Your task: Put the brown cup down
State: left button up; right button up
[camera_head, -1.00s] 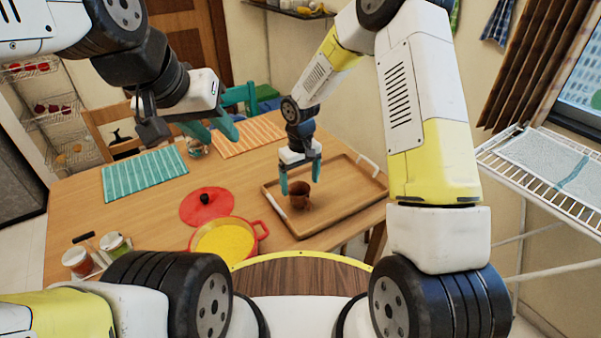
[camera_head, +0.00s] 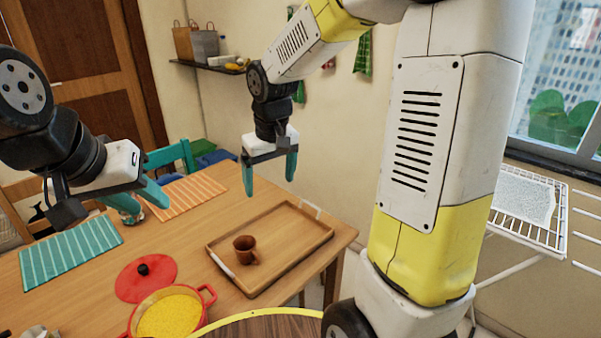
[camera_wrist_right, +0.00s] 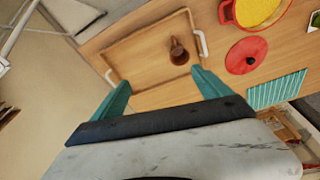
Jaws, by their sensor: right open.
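The brown cup (camera_head: 245,249) stands upright on the wooden tray (camera_head: 290,226), near the tray's left side. It also shows in the right wrist view (camera_wrist_right: 179,54), inside the tray's rim. My right gripper (camera_head: 270,180) is open and empty, raised above and behind the tray, clear of the cup. In the right wrist view its teal fingers (camera_wrist_right: 160,90) are spread wide with nothing between them. My left gripper (camera_head: 142,198) is over the far left of the table, its teal fingers apart. A small glass jar is partly hidden by it.
A red pot (camera_head: 168,314) with yellow contents and its red lid (camera_head: 146,278) sit left of the tray. Striped placemats lie at left, one teal (camera_head: 70,252), one orange (camera_head: 186,198). A wire rack (camera_head: 520,206) stands at right.

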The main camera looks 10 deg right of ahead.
jog(key=s+d+r+m+t, duration=0.1)
jog(key=s+d+r+t, duration=0.1)
jog(key=s, duration=0.6)
jog(key=s+d+r+m+t+y, duration=0.1)
jog(key=s+d+r+m, duration=0.1)
jog(key=s+d+r, duration=0.2)
jog(key=shift+s+d+r+t+y, duration=0.35)
jog(key=shift+s+r, duration=1.25)
jog(key=shift+s, duration=0.6)
jog(key=shift+a, duration=0.1)
